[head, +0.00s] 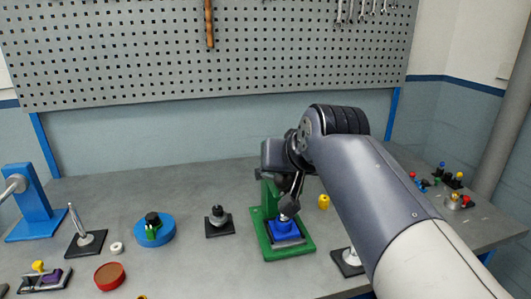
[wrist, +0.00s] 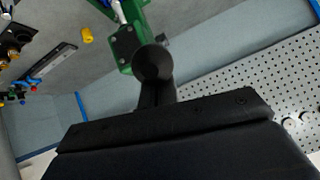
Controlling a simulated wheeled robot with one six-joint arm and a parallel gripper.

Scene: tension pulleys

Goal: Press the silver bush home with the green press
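The green press (head: 262,226) stands on the bench in the middle of the head view, with a blue block (head: 287,231) on its base. Its green frame (wrist: 127,45) and a pale ram (wrist: 118,12) show at the top of the wrist view. My gripper (head: 275,160) is at the top of the press, close to the lever. Its fingertips are not clear. I cannot make out the silver bush.
A blue disc (head: 154,231), a dark stand (head: 219,222) and a red dish (head: 109,275) lie left of the press. A yellow piece (head: 324,202) stands to its right, near my arm. A small black-based stand (head: 347,260) is partly behind my arm. A perforated board (head: 220,50) rises behind.

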